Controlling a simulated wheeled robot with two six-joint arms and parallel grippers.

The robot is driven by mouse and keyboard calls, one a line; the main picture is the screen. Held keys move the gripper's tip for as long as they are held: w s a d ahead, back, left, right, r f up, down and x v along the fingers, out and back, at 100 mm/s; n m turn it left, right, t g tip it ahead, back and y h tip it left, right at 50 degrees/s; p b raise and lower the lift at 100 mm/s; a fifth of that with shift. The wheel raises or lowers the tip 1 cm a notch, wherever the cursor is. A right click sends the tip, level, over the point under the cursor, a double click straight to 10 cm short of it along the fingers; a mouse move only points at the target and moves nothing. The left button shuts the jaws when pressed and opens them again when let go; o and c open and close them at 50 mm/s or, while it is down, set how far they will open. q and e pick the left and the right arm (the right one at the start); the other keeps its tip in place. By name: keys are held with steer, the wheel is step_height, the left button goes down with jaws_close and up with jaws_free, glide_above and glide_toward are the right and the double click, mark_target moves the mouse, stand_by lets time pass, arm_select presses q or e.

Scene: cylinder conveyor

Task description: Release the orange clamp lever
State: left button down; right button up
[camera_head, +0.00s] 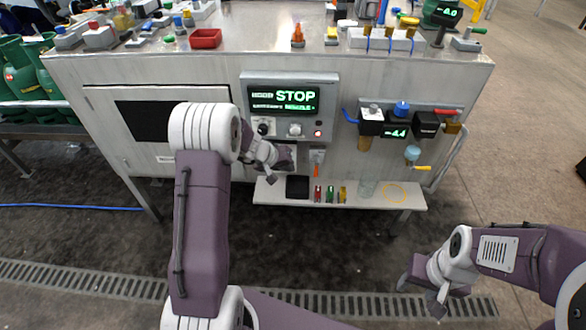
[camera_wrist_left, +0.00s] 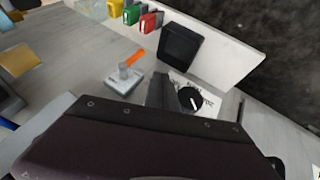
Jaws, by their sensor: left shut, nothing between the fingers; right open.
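The orange clamp lever (camera_head: 316,170) hangs below the control panel on the front of the machine, with its handle pointing down from a small grey mount. In the left wrist view the lever (camera_wrist_left: 133,58) sits on a pale plate, up and left of the fingers. My left gripper (camera_head: 284,160) is shut and empty, just left of the lever, with a gap between them. Its dark fingers also show in the left wrist view (camera_wrist_left: 160,90). My right gripper (camera_head: 420,294) is open and empty at lower right, low over the floor and away from the machine.
The control panel (camera_head: 293,100) reads STOP and has knobs and a red light. A black knob (camera_wrist_left: 190,98) is close to the left fingers. A white shelf (camera_head: 270,193) below holds a black box and coloured tags. Valves and gauges (camera_head: 400,125) are on the right.

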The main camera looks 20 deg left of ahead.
mark_target(316, 166)
arm_select(q)
steer(key=w+d+f, duration=0.5)
steer(key=shift+w+d+f, duration=0.15)
steer(key=shift+w+f, duration=0.2)
